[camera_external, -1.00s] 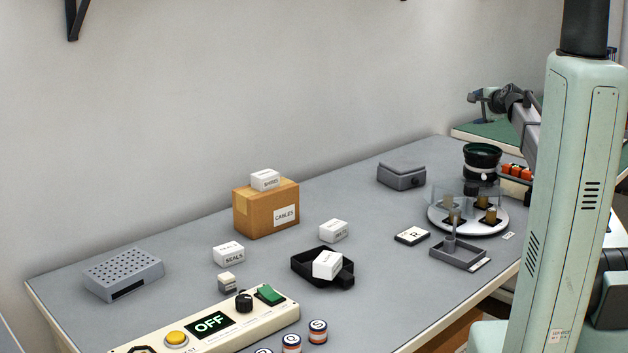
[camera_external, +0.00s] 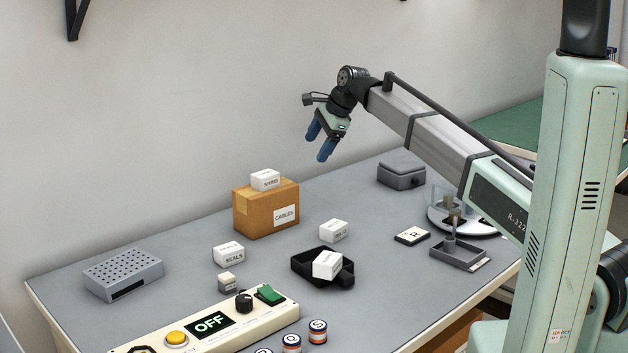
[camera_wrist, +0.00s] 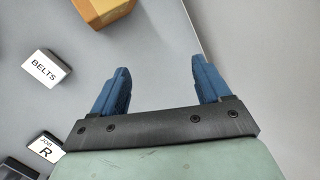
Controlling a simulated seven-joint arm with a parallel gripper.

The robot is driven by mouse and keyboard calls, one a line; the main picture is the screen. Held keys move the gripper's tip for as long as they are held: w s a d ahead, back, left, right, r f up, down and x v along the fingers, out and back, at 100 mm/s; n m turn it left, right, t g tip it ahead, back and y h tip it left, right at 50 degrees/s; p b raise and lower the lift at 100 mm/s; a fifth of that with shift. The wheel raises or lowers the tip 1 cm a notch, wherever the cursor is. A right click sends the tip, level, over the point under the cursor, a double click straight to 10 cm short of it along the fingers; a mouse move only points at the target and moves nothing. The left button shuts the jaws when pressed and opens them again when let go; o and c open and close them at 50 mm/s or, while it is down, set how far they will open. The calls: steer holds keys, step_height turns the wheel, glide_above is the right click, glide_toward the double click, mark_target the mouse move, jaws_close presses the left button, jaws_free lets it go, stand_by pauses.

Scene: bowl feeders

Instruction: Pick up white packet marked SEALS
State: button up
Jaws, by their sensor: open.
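The white packet marked SEALS (camera_external: 229,254) lies on the grey table, left of the cardboard box, in the external view. It does not show in the wrist view. My gripper (camera_external: 319,148) is open and empty, with two blue fingers pointing down, high above the table and to the upper right of the cardboard box. In the wrist view the open fingers (camera_wrist: 158,82) have nothing between them.
A cardboard box marked CABLES (camera_external: 266,209) bears a white packet (camera_external: 265,180). A BELTS packet (camera_wrist: 46,69) stands near a black tray (camera_external: 301,265) holding another white packet (camera_external: 327,264). A control panel (camera_external: 150,342) and a perforated grey box (camera_external: 123,274) flank the SEALS packet.

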steer(key=s+a+g+h, duration=0.3)
steer(key=s+a, duration=0.9)
steer(key=s, duration=0.5)
steer(key=n+h, duration=0.1)
steer(key=n, duration=0.1)
glide_toward(228, 248)
steer(key=shift+g, duration=0.4)
steer(key=f, duration=0.5)
steer(key=shift+w+a, duration=0.25)
steer(key=shift+w, duration=0.15)
steer(key=shift+s+a+f, duration=0.1)
steer(key=shift+s+f, duration=0.05)
steer(key=shift+f, duration=0.7)
steer(key=shift+s+a+f, duration=0.1)
steer(key=shift+s+f, duration=0.1)
steer(key=shift+f, duration=0.65)
steer(key=shift+s+a+f, duration=0.1)
steer(key=shift+s+f, duration=0.05)
steer(key=shift+f, duration=0.7)
steer(key=shift+c, duration=0.2)
steer(key=c, duration=1)
steer(key=shift+r, duration=0.1)
